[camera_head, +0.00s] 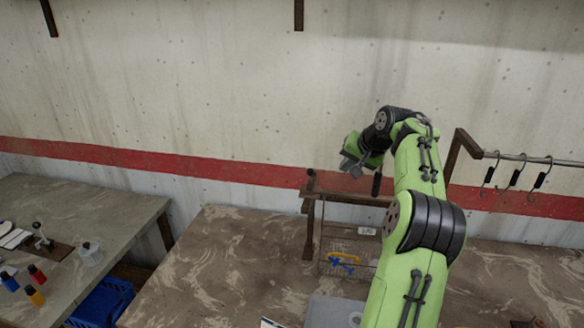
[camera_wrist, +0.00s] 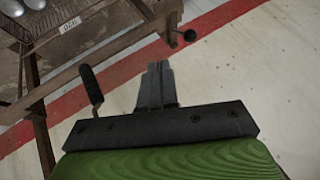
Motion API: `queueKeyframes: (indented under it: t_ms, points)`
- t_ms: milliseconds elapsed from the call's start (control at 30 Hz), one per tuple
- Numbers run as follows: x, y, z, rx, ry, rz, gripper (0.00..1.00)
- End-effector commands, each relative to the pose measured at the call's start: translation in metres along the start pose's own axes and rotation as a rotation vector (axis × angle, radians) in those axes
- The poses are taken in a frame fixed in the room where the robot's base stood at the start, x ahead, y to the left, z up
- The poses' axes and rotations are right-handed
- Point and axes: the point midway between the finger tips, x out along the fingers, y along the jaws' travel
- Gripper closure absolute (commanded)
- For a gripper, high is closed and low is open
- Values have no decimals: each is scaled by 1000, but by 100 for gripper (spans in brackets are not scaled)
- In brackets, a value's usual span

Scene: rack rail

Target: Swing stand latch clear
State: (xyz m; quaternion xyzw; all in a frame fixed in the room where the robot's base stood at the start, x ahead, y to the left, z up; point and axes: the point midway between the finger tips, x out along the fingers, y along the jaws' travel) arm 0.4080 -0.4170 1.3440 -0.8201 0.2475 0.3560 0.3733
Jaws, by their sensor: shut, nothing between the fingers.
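A wooden stand (camera_head: 307,232) rises from the bench, with a brown top bar (camera_head: 345,198) that also shows in the wrist view (camera_wrist: 104,67). A round dark knob (camera_head: 311,172) sits at one end of the bar and shows in the wrist view (camera_wrist: 190,36). A black-gripped handle (camera_head: 376,185), which may be the latch, stands near the bar; in the wrist view the grip (camera_wrist: 91,85) is left of my fingers, apart from them. Its rod's lower end is hidden by my gripper's body. My gripper (camera_wrist: 157,78) is shut and empty, between handle and knob; it also shows in the head view (camera_head: 350,168).
A metal rail with several hooks (camera_head: 517,177) is at the right. A wire panel with a blue and yellow item (camera_head: 342,264) is below the bar. A side table (camera_head: 125,205) with small bottles and a blue crate (camera_head: 103,300) are left. The bench's left part is clear.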

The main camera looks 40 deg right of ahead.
Motion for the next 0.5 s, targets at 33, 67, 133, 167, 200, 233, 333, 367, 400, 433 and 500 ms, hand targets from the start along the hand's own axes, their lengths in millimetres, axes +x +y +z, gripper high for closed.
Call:
queueKeyframes:
  t_ms: [33, 67, 133, 167, 200, 233, 333, 367, 400, 433, 500]
  points:
    - [0, 1, 0, 1, 1, 0, 100]
    - [0, 1, 0, 1, 1, 0, 100]
    - [0, 0, 0, 0, 1, 0, 100]
    - [0, 0, 0, 0, 1, 0, 100]
    - [0, 0, 0, -1, 1, 0, 100]
    - [1, 0, 0, -1, 0, 0, 100]
    - [6, 0, 1, -1, -1, -1, 100]
    - [9, -1, 1, -1, -1, -1, 100]
    - [16, -1, 1, -2, -2, -2, 100]
    - [21, -1, 2, -2, -3, -1, 100]
    - [36, -1, 2, -3, -3, -2, 100]
